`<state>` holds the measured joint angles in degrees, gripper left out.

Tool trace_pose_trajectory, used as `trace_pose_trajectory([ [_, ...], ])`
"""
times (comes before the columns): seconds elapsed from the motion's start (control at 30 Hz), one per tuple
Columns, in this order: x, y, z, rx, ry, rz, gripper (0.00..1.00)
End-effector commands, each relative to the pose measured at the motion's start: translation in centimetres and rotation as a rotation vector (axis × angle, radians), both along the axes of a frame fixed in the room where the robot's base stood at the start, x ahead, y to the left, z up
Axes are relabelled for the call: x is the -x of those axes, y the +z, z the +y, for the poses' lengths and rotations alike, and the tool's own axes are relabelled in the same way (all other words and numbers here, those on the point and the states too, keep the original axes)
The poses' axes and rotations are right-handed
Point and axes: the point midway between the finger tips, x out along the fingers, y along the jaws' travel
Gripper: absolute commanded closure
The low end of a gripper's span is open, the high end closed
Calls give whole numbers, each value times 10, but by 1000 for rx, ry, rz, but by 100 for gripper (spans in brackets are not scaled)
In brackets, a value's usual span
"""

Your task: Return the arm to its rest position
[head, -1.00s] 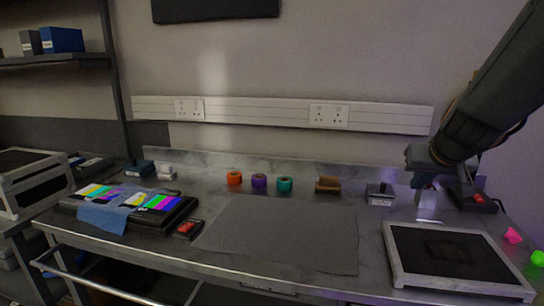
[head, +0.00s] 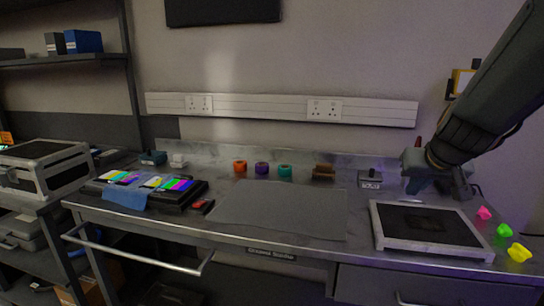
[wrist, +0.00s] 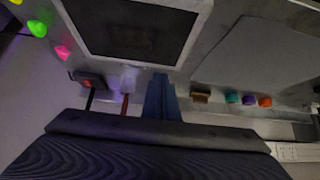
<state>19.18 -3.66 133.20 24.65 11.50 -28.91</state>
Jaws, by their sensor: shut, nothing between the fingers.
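My gripper (head: 418,186) shows at the right of the head view, at the end of my dark arm. It points down above the back right of the bench, behind the black-centred tray with a pale frame (head: 383,243). Its fingers are together with nothing between them. In the wrist view the blue fingers (wrist: 160,98) show as one narrow shape below the same tray (wrist: 202,22). The picture does not show clearly how high the fingertips are above the bench.
A grey mat (head: 280,212) lies mid-bench. Orange (head: 240,166), purple (head: 262,168) and teal (head: 285,170) tape rolls stand behind it. A colour-bar screen (head: 150,188) lies left. Pink (head: 484,213), green (head: 504,230) and yellow (head: 519,252) pieces sit right.

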Motion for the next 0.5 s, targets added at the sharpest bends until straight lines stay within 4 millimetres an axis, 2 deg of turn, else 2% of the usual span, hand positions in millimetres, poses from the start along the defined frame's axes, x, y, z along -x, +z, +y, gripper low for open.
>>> trace_pose_trajectory([
  [0.27, 21, -38, 40, -48, 54, 109, 100],
  [0.37, 35, -57, 59, -69, 80, 168, 100],
  [0.5, 63, -88, 91, -95, 123, 280, 100],
])
